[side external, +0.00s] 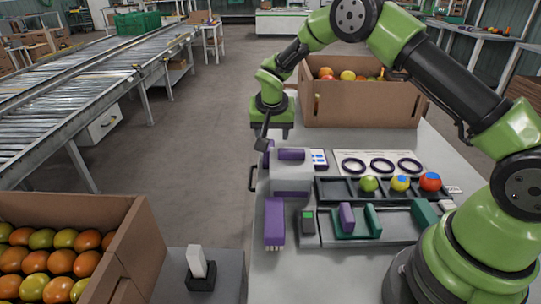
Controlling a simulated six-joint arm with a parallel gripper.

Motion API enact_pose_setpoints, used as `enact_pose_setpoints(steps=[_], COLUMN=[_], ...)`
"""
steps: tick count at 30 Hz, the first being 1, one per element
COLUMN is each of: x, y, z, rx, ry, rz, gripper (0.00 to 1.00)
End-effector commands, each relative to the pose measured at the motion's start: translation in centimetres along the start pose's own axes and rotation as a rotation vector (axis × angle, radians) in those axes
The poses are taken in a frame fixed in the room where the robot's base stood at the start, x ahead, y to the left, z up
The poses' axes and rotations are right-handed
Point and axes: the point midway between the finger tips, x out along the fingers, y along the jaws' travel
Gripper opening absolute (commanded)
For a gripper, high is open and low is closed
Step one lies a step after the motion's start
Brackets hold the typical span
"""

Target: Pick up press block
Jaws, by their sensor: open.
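My gripper (264,143) points down at the table's left edge, beside the back left of a white box-shaped device with a purple top (291,154). Its jaws are open; the fingers are small and partly hidden. A purple block (347,217) stands upright between green pieces on a dark tray. Another purple piece (274,222) with pale prongs lies at the table's front left. I cannot tell for sure which purple piece is the press block. Both stand apart from my gripper, nearer the camera.
A dark rack (335,189) holds a green, a yellow and a red tomato. A white card with three rings (381,164) lies behind it. A cardboard box of tomatoes (358,105) stands at the table's back. A tomato crate (150,245) and roller conveyor (80,90) are left.

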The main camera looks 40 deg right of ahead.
Motion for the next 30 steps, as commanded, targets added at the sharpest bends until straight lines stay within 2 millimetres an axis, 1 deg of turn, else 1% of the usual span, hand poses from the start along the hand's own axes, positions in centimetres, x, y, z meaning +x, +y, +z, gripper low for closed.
enact_pose_setpoints(steps=[1,3,8,15,18,21,27,28,29,30], x=[0.8,1.6,2.7,5.9,6.9,7.2,7.2,7.2,7.2,7.2], y=[0.0,0.0,-0.1,-0.3,-0.4,-0.4,-0.4,-0.4,-0.4,-0.4], z=[0.0,0.0,0.0,-0.2,-0.2,-0.2,-0.3,-0.3,-0.3,-0.3], rx=[0.0,0.0,0.0,0.001,0.0,0.0,-0.001,-0.001,-0.001,-0.001], ry=[-0.001,-0.001,-0.001,-0.002,-0.002,-0.001,-0.001,-0.001,-0.001,-0.001], rz=[0.001,0.001,0.0,0.001,0.0,-0.001,-0.001,-0.001,-0.001,-0.001], gripper=[0.53,0.53,0.53,0.53,0.53,0.53,0.53,0.49,0.42,0.33])
